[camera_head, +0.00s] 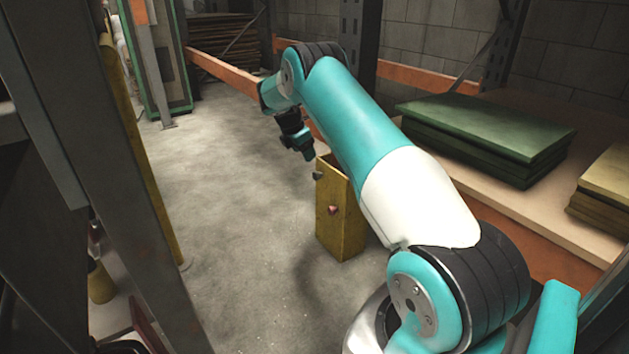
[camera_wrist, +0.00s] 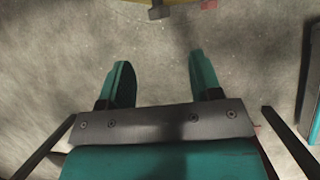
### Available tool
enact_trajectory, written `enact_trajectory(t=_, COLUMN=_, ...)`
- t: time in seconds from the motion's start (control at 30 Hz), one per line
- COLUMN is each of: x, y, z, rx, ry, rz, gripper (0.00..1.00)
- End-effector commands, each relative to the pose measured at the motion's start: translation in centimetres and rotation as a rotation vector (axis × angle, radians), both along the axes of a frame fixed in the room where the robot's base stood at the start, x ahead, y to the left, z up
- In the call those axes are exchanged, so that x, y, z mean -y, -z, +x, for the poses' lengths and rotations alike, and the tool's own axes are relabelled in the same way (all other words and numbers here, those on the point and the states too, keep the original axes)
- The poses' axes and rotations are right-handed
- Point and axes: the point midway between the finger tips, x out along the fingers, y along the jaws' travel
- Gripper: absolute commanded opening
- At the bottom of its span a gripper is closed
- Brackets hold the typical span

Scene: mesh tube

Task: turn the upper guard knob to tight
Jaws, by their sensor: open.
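A yellow guard post (camera_head: 341,225) stands on the floor beside the shelf in the head view. A small grey knob (camera_head: 317,175) sticks out near its top, and a red knob (camera_head: 333,210) sits lower on the same face. My gripper (camera_head: 308,156) is just above and left of the grey knob, pointing down, apart from it. In the wrist view, my gripper (camera_wrist: 160,62) is open with nothing between its teal fingers. The grey knob (camera_wrist: 158,13) shows ahead at the top edge, with a bit of red knob (camera_wrist: 209,4) right of it. The grey knob's setting cannot be read.
A shelf with a stack of green boards (camera_head: 490,130) and yellowish boards (camera_head: 606,190) lies to the right. An orange beam (camera_head: 225,72) runs behind my arm. A grey rack upright (camera_head: 110,170) stands at left. The concrete floor (camera_head: 235,200) between is clear.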

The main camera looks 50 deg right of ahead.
Motion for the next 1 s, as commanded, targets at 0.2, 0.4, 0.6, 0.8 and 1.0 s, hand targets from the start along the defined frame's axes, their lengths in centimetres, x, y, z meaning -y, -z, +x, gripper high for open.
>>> enact_trajectory(t=0.2, x=2.0, y=5.5, z=-0.2, rx=0.001, ry=0.002, rz=0.0, gripper=0.58)
enact_trajectory(t=0.4, x=3.5, y=8.9, z=-0.2, rx=0.001, ry=0.0, rz=0.0, gripper=0.58)
enact_trajectory(t=0.6, x=4.3, y=10.5, z=-0.3, rx=0.001, ry=0.001, rz=0.0, gripper=0.58)
enact_trajectory(t=0.8, x=4.5, y=10.7, z=-0.3, rx=0.002, ry=0.0, rz=-0.001, gripper=0.58)
enact_trajectory(t=1.0, x=4.5, y=10.6, z=-0.3, rx=0.002, ry=0.0, rz=-0.001, gripper=0.49)
